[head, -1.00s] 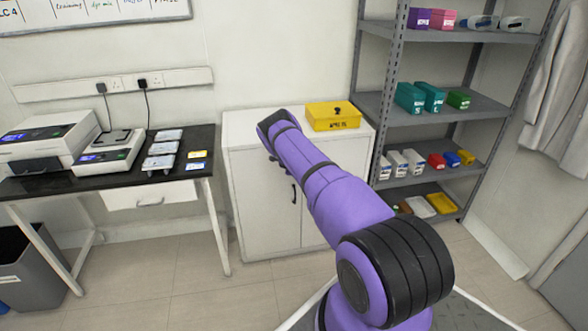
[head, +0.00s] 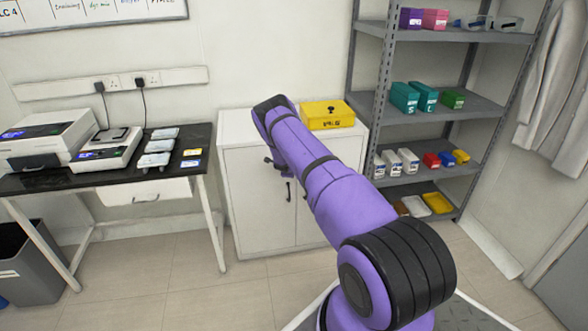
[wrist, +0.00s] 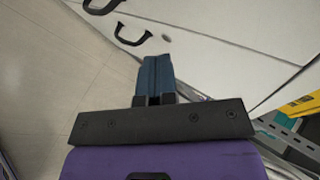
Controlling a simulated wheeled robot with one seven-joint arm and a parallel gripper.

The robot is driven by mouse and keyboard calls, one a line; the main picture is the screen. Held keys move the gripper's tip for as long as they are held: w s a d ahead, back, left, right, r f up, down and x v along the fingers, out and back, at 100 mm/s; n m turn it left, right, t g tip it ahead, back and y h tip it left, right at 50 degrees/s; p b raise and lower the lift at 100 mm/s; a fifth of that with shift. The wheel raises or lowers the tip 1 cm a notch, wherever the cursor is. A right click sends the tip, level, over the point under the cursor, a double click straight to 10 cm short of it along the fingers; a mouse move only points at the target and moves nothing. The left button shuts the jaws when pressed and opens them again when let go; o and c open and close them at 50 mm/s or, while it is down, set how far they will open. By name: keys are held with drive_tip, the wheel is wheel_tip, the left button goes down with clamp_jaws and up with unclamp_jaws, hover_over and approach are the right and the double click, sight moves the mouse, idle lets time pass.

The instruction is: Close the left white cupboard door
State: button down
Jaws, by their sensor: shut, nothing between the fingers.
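The white cupboard (head: 237,136) stands against the wall. Its left door (head: 258,205) looks flush, or nearly flush, with the front, with a black handle (head: 289,192) at its right edge. My arm covers part of the cupboard top and much of the right door. My gripper (wrist: 155,62) is shut and empty in the wrist view, with the white cupboard front beyond its fingertips. Two black handles and a small round lock (wrist: 166,38) show there. In the head view only a small dark part of my gripper (head: 268,160) shows in front of the left door's upper part.
A yellow box (head: 327,116) sits on the cupboard top. A grey shelf rack (head: 395,190) with several boxes stands close on the right. A black-topped desk (head: 110,178) with devices stands on the left. Floor in front of the cupboard is clear.

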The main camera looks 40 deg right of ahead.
drive_tip(key=s+a+r, duration=0.3)
drive_tip(key=s+r, duration=0.1)
drive_tip(key=r, duration=0.1)
drive_tip(key=shift+s, duration=0.4)
